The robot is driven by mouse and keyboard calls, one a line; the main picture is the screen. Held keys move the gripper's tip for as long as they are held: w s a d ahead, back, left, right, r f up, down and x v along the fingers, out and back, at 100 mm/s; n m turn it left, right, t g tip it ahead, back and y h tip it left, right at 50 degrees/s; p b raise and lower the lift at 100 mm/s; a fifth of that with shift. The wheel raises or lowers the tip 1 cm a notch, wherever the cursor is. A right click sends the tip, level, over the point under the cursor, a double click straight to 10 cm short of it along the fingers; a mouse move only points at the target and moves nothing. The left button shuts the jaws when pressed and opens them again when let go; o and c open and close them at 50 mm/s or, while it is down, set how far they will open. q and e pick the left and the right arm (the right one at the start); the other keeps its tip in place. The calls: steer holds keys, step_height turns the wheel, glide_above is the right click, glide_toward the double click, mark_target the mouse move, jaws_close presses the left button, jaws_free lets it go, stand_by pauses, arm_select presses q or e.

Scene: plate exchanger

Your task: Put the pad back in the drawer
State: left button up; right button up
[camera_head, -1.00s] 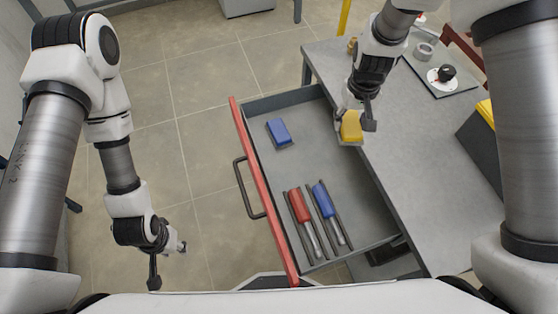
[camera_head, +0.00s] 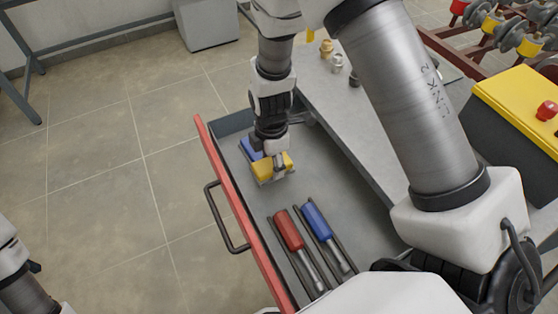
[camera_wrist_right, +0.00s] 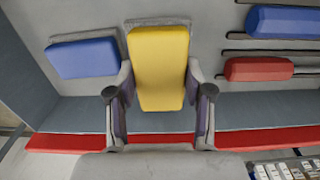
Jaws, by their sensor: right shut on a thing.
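The yellow pad (camera_head: 288,161) has a grey backing and is between the fingers of my right gripper (camera_head: 273,166). The right wrist view shows both fingers closed against the sides of the pad (camera_wrist_right: 159,60). It is over the open drawer (camera_head: 330,190), near a blue pad (camera_head: 250,148) that lies inside. In the right wrist view the blue pad (camera_wrist_right: 83,59) is to the left of the yellow one. I cannot tell whether the yellow pad touches the drawer floor. My left gripper is out of view; only part of its arm shows at the lower left.
A red-handled tool (camera_head: 288,230) and a blue-handled tool (camera_head: 316,220) lie between dark rails in the drawer. The red drawer front (camera_head: 236,208) has a dark handle (camera_head: 222,222). A grey worktop (camera_head: 345,110) is behind. The middle of the drawer floor is clear.

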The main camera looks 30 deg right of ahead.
steer(key=shift+f, duration=2.45)
steer(key=o, duration=1.1)
step_height(320, 180, up, 12)
steer(key=shift+r, duration=0.2)
